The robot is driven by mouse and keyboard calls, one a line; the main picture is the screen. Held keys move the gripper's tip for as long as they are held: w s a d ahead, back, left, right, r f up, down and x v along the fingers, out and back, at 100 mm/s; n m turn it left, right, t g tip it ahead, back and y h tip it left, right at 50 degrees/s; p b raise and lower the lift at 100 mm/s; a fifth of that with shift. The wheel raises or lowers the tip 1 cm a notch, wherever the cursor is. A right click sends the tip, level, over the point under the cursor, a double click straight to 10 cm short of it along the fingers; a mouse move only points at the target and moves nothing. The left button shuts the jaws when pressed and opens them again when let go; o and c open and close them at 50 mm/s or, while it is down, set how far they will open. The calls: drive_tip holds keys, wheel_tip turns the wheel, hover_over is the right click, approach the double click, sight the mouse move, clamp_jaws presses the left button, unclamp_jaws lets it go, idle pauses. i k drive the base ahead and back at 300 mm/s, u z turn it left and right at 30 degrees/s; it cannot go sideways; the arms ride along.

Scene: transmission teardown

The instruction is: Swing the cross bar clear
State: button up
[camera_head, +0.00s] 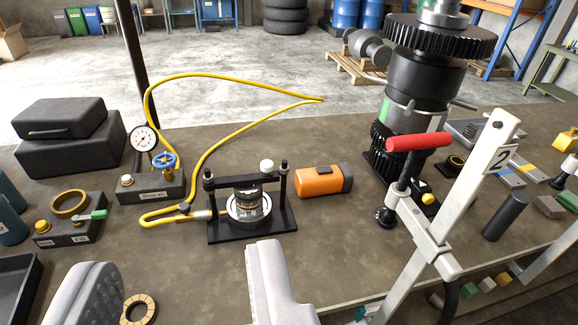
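The cross bar (227,181) is a black bar spanning two upright black posts on a small black stand (222,236) in the middle of the bench. It lies across the top of a round metal part (249,207) with a shiny lower ring. A white knob (267,166) shows near the bar's right end. My gripper (180,285) shows at the bottom as two pale grey fingers set wide apart.
A yellow hose (200,76) loops behind and left of the stand, beside a gauge (144,138) and blue valve (164,161). An orange-black block (320,181) lies right. A tall geared assembly (420,100) and red-handled clamp (417,142) stand farther right.

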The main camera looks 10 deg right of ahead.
sight(267, 175)
drive_tip(key=u, duration=0.15)
drive_tip(key=i, duration=0.95)
drive_tip(key=z, duration=0.1)
